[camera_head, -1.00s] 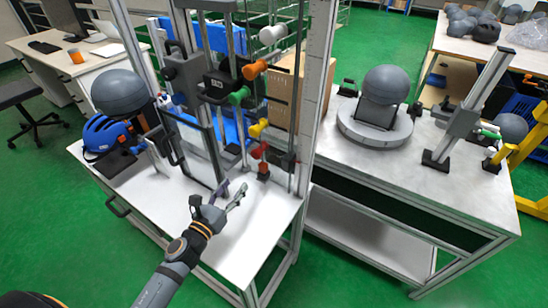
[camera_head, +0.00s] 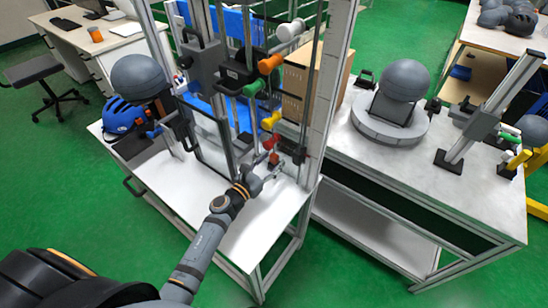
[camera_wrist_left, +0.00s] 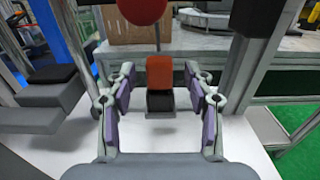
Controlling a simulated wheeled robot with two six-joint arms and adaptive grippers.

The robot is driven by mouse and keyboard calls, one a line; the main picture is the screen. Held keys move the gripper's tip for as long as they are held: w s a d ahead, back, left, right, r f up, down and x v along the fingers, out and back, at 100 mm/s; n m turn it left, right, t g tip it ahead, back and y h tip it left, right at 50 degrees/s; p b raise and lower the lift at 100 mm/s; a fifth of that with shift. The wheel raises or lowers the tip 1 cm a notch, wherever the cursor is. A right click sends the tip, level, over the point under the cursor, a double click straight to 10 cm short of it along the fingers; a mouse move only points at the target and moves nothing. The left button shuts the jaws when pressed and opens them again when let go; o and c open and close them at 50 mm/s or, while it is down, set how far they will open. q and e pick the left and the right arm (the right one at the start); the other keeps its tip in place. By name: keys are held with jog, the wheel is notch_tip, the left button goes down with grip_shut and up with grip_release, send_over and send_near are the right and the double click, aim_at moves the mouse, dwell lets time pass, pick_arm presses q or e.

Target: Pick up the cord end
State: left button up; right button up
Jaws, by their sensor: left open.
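A small orange-red block (camera_wrist_left: 160,72) on a dark base (camera_wrist_left: 160,103) stands on the white bench top; it looks like the cord end, though I see no clear cord on it. It also shows in the head view (camera_head: 273,159), just beyond my left gripper (camera_head: 265,180). In the left wrist view my left gripper (camera_wrist_left: 160,88) is open, with one purple-padded finger on each side of the block and a gap to both. I cannot tell how deep the block sits between the fingers. My right gripper is not in view.
A red ball-shaped knob (camera_wrist_left: 142,8) hangs above the block on a thin rod. The drop tower's posts and coloured knobs, such as a yellow one (camera_head: 270,121), stand close by. The front of the white bench (camera_head: 250,225) is clear.

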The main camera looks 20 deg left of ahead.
pick_arm(q)
jog(key=shift+x, duration=0.9)
jog(key=shift+s, duration=0.1)
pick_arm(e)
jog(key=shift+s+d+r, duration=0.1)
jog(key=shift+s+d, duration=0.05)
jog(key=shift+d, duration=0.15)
pick_arm(q)
jog(key=shift+c, duration=0.8)
grip_shut()
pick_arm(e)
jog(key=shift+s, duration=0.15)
